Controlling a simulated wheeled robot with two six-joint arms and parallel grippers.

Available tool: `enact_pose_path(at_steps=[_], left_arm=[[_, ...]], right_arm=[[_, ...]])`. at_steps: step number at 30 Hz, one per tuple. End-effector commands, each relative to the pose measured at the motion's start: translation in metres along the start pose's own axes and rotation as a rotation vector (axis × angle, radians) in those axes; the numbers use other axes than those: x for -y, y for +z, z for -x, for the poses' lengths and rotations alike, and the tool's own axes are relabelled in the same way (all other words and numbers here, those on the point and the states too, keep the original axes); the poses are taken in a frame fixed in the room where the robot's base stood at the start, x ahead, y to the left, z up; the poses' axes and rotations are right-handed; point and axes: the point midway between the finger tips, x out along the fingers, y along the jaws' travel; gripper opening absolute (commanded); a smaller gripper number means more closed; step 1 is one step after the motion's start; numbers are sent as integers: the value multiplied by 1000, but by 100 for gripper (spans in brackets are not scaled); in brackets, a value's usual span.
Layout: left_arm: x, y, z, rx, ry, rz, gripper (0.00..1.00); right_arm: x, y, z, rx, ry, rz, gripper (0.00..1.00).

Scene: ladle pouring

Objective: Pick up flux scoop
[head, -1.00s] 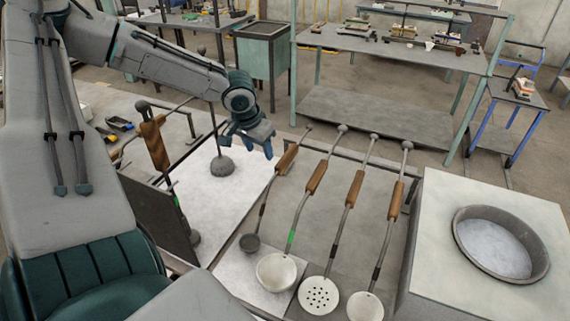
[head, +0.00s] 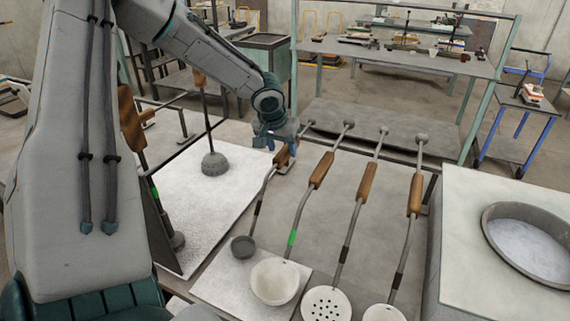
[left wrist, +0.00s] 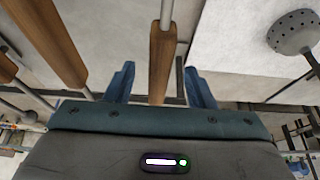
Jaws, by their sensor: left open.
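A small dark-cupped scoop (head: 243,247) lies leftmost in a row of long-handled tools; I take it to be the flux scoop. Its wooden grip (head: 282,157) is just below my left gripper (head: 278,140). In the left wrist view my left gripper (left wrist: 160,84) is open, and a wooden grip (left wrist: 161,62) lies between its two blue fingers, with gaps visible on both sides. I cannot tell how far the fingers reach around it. My right gripper is not in view.
Beside the scoop lie a white bowl ladle (head: 275,281) with a green band, a perforated skimmer (head: 325,303) and another white ladle (head: 383,313). A round-headed tool (head: 214,164) stands on the white board at left. A round pan (head: 530,240) sits at right.

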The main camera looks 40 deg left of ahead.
Motion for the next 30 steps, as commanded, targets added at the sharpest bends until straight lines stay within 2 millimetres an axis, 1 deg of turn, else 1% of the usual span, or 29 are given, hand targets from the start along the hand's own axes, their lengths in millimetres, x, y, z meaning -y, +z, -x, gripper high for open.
enact_pose_path(at_steps=[2,8,14,19,22,29,30], left_arm=[[0,0,-8,1,-2,-1,49],[0,0,-17,2,-2,-2,49],[0,-2,-40,3,-3,-3,49],[0,-2,-58,2,-1,-1,49],[0,-2,-63,1,0,-1,49],[0,-2,-63,0,1,-1,49],[0,-2,-63,0,1,-1,41]], right_arm=[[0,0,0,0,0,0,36],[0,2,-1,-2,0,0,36],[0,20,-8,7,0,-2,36],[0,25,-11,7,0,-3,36],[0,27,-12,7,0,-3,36],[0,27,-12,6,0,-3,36],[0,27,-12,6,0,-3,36]])
